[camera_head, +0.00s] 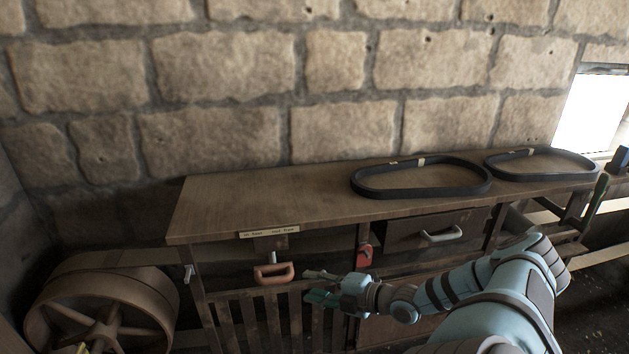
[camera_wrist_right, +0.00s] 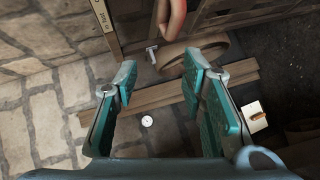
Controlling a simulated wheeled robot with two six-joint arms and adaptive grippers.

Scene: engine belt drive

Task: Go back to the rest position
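My right gripper (camera_head: 312,287) is in front of the wooden workbench (camera_head: 230,207), below its top and right of an orange handle (camera_head: 273,274). In the right wrist view my right gripper (camera_wrist_right: 160,82) is open, with teal fingers spread wide and nothing between them. The orange handle (camera_wrist_right: 174,14) shows beyond the fingertips there, apart from them. My left gripper is in neither view.
Two black belts (camera_head: 372,190) (camera_head: 497,169) lie on the bench top. A drawer with a pale handle (camera_head: 440,236) and a red part (camera_head: 364,257) are on the bench front. A large spoked wheel (camera_head: 60,296) stands at the left. A stone wall is behind.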

